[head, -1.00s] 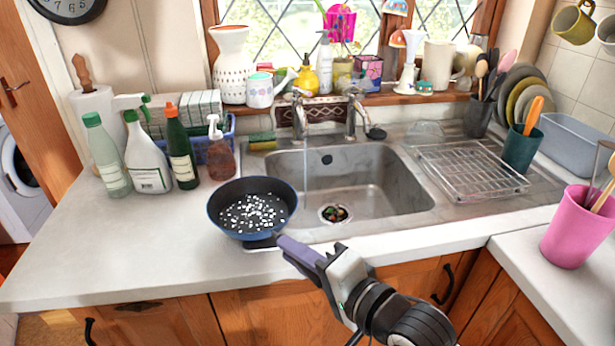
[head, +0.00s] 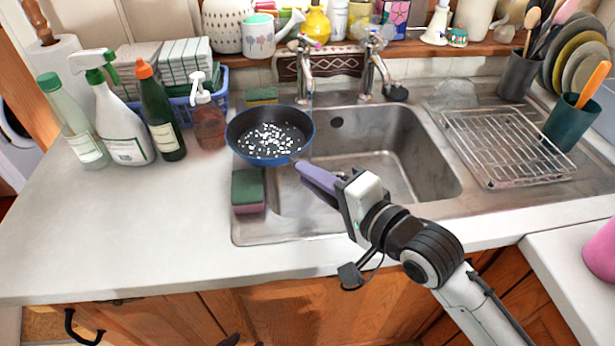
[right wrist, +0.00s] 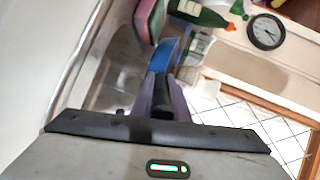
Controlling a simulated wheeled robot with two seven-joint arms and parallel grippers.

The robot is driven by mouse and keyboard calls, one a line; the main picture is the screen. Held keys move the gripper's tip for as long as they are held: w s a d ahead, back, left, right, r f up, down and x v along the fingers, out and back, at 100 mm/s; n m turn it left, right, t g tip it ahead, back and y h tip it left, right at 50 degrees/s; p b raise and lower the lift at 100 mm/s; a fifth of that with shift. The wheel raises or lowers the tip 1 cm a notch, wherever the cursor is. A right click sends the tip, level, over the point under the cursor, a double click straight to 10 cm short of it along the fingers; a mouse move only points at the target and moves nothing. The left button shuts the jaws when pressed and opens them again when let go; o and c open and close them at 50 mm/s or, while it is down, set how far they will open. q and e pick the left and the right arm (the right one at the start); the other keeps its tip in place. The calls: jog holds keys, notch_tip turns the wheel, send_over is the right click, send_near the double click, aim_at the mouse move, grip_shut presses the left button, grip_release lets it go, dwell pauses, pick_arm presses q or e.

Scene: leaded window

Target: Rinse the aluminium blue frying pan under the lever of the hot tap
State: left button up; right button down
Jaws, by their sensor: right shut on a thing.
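The blue frying pan (head: 270,135) has a dark inside scattered with white specks. In the head view it appears over the left rim of the sink (head: 440,185), in front of the taps. My right gripper (head: 303,168) is shut on its handle, which the purple fingers mostly hide; the pan's blue side also shows in the right wrist view (right wrist: 167,52). The left tap (head: 305,75) is just behind the pan's right side, and the right tap (head: 374,72) is further right. I cannot tell which is hot. A dark shape at the bottom edge may be my left gripper (head: 238,341).
A green-and-pink sponge (head: 248,190) lies at the sink's left edge, and another sponge (head: 262,96) lies behind the pan. Several bottles, including a soap pump (head: 209,120), stand left of the pan. A wire rack (head: 510,145) is on the right drainer. The front-left counter is clear.

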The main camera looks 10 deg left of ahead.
jog(key=w+d+f+b, duration=0.2)
jog(key=w+d+b, duration=0.4)
jog(key=w+b, duration=0.2)
jog(key=w, duration=0.2)
jog(key=shift+w+d, duration=0.2)
jog(key=shift+w, duration=0.1)
dwell(0.6)
jog(key=shift+s+d, duration=0.1)
jog(key=shift+d, duration=0.05)
jog(key=shift+s+d+p, duration=0.2)
jog(key=shift+d+p, duration=0.2)
jog(key=shift+p, duration=0.1)
